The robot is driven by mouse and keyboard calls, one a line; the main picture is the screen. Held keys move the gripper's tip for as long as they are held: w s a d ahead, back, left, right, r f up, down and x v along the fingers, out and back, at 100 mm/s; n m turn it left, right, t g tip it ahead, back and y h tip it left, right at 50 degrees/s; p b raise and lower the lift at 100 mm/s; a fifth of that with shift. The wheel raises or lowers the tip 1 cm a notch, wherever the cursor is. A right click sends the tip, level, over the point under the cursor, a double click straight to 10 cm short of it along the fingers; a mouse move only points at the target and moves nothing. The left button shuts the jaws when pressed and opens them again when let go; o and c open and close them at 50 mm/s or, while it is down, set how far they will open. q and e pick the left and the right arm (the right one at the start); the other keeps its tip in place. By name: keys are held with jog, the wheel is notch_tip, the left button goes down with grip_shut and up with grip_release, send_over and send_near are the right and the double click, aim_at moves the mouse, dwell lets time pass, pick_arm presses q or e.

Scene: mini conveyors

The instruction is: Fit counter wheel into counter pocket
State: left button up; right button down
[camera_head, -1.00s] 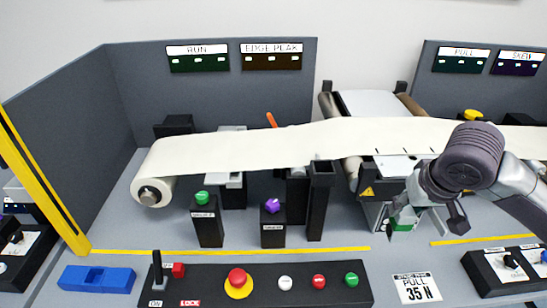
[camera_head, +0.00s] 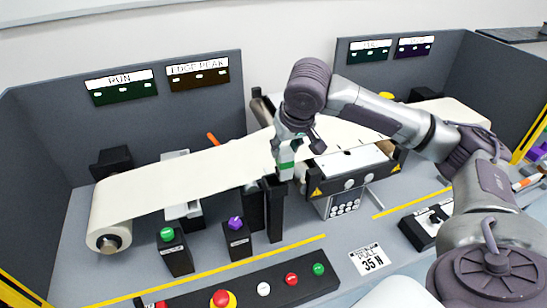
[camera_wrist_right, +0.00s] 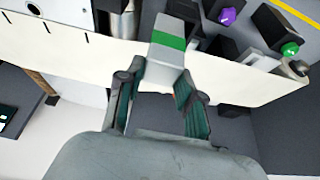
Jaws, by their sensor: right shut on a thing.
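My right gripper (camera_head: 287,145) is shut on a pale block with a green band (camera_head: 285,168). In the right wrist view the block (camera_wrist_right: 166,66) sticks out beyond the two fingers (camera_wrist_right: 157,88). I cannot tell any round wheel shape on it. In the head view the block hangs upright just above or behind the top of a tall black post (camera_head: 275,210) with an open-looking top. Whether they touch is unclear. No label in view reads clearly as the counter pocket. My left gripper is not in view.
A cream web (camera_head: 190,176) runs behind the post. Short black posts with a green knob (camera_head: 167,234) and a purple knob (camera_head: 236,223) stand to the left. A white box (camera_head: 345,200) stands right. A button panel (camera_head: 265,290) lies in front.

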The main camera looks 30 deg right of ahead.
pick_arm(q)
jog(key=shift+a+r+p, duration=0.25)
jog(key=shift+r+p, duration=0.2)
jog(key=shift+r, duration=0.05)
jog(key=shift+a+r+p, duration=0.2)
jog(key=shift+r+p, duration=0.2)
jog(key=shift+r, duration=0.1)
pick_arm(e)
jog(key=f, duration=0.1)
jog(key=w+a+f, duration=0.1)
jog(key=f, duration=0.3)
jog(key=shift+w+a+f, duration=0.2)
jog(key=shift+w+a, duration=0.05)
jog(key=shift+w, duration=0.15)
jog(key=shift+f, duration=0.1)
jog(key=c, duration=0.7)
grip_release()
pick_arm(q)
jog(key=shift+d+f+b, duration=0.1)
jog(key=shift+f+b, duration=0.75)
pick_arm(e)
jog(key=v, duration=1.2)
